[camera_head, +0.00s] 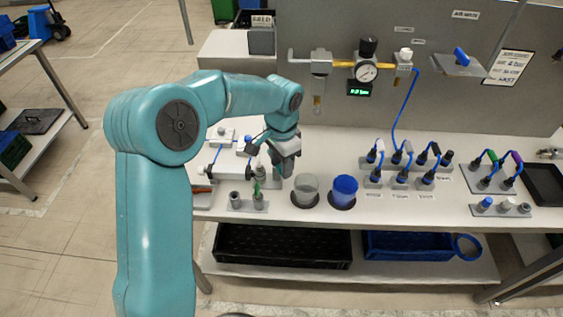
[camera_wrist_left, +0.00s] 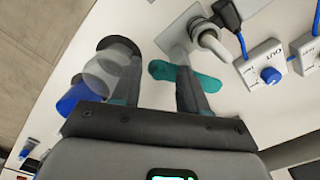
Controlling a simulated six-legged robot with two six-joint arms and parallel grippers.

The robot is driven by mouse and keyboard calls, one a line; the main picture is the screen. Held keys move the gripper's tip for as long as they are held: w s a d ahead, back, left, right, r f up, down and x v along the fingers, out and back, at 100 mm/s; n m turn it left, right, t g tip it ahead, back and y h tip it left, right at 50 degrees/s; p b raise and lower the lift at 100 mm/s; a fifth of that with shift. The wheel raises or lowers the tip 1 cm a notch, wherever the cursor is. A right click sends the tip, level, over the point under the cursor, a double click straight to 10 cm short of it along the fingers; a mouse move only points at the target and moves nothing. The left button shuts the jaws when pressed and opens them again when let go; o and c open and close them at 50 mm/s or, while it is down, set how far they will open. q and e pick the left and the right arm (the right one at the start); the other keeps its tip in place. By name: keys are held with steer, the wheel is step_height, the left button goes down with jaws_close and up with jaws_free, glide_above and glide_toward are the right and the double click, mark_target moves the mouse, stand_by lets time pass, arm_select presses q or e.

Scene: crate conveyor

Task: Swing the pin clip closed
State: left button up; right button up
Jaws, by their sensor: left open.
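My left gripper (camera_head: 284,163) is over the front left of the bench, pointing down. A small plate with posts and a green piece (camera_head: 257,189) stands just left of and below the gripper in the head view. In the wrist view a flat teal piece (camera_wrist_left: 208,82) shows behind the right finger, near a grey plate with a grey fitting (camera_wrist_left: 211,40). I cannot tell which of these parts is the pin clip. My right gripper is not in view.
A clear cup (camera_head: 306,190) and a blue cup (camera_head: 344,191) stand right of the gripper. Blue-tubed connectors (camera_head: 400,165) fill the bench's right middle. A regulator with a gauge (camera_head: 366,71) is on the back panel. A black crate (camera_head: 283,246) sits on the lower shelf.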

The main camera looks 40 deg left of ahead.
arm_select(q)
steer(key=shift+s+r, duration=0.15)
steer(key=shift+s, duration=0.1)
steer(key=shift+w, duration=0.15)
jaws_close()
steer(key=n, duration=0.2)
steer(key=w+n, duration=0.1)
steer(key=n, duration=0.2)
steer(key=shift+w+d+n+b, duration=0.25)
steer(key=shift+n+b, duration=0.05)
steer(key=shift+b, duration=0.05)
steer(key=shift+w+a+n, duration=0.1)
steer(key=shift+w+n, duration=0.2)
steer(key=shift+n, duration=0.8)
steer(key=shift+w+a+n, duration=0.1)
steer(key=shift+w+n, duration=0.15)
steer(key=shift+n, duration=0.85)
steer(key=shift+w+a+n, duration=0.1)
steer(key=shift+w+n, duration=0.2)
steer(key=shift+n, duration=0.8)
jaws_free()
